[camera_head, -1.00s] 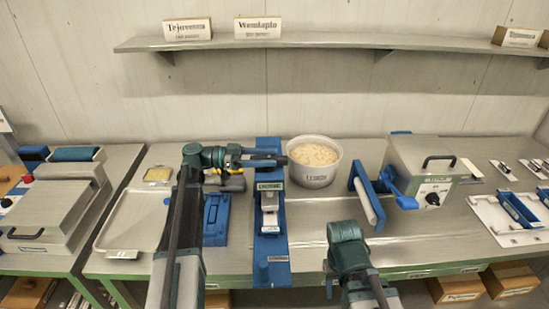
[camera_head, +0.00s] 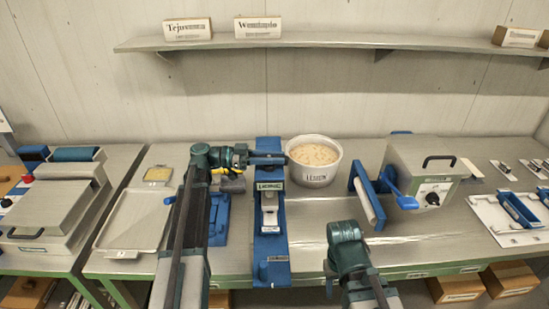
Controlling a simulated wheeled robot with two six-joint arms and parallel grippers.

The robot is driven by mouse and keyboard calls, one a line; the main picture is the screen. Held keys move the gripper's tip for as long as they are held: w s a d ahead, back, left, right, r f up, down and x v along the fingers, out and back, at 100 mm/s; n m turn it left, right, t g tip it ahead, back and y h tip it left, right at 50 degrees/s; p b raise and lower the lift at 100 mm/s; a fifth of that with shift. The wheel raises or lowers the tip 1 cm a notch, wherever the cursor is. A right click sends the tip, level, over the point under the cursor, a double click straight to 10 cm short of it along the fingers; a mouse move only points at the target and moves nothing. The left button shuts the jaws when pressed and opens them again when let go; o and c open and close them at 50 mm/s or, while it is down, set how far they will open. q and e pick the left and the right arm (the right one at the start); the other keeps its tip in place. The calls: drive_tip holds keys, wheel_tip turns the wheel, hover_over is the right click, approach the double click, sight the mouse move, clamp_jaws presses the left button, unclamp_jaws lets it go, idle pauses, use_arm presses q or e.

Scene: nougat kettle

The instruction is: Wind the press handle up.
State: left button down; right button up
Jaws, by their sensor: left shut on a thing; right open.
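The press (camera_head: 271,240) is a tall blue frame with a pale label and a grey metal middle, standing on the bench at the centre. Its dark handle bar (camera_head: 268,160) lies across the upper part of the frame. My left gripper (camera_head: 247,159) reaches in from the left and is shut on the left end of the handle; its fingertips are small and partly hidden. My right gripper (camera_head: 343,232) hangs open over the front of the bench, right of the press and apart from it; its fingers are hard to make out.
A white tub of pale pieces (camera_head: 314,174) stands close right of the press. A blue-framed roller (camera_head: 368,197) and a grey box machine (camera_head: 418,170) are further right. A metal tray (camera_head: 133,222) and a blue stand (camera_head: 217,218) lie left. Bench between press and roller is mostly clear.

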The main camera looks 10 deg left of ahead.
use_arm(q)
drive_tip(key=shift+s+t, duration=0.1)
drive_tip(key=shift+t, duration=0.2)
drive_tip(key=n+t+y, duration=0.1)
drive_tip(key=n+t, duration=0.1)
drive_tip(key=shift+t, duration=0.4)
drive_tip(key=n+t+y, duration=0.2)
drive_tip(key=n+t, duration=0.1)
drive_tip(key=shift+t, duration=0.3)
drive_tip(key=n+t+y, duration=0.1)
drive_tip(key=y, duration=0.1)
drive_tip(key=n+t+y, duration=0.2)
drive_tip(key=shift+w+a+t, duration=0.2)
drive_tip(key=shift+w+t, duration=0.1)
drive_tip(key=shift+w, duration=0.05)
drive_tip(key=shift+w+a+n+t+y, duration=0.15)
drive_tip(key=shift+n+t+y, duration=0.3)
drive_tip(key=shift+n+y, duration=0.3)
drive_tip(key=shift+w+a+n+t+y, duration=0.1)
drive_tip(key=shift+n+t+y, duration=0.4)
drive_tip(key=shift+y, duration=0.35)
drive_tip(key=c, duration=0.7)
unclamp_jaws()
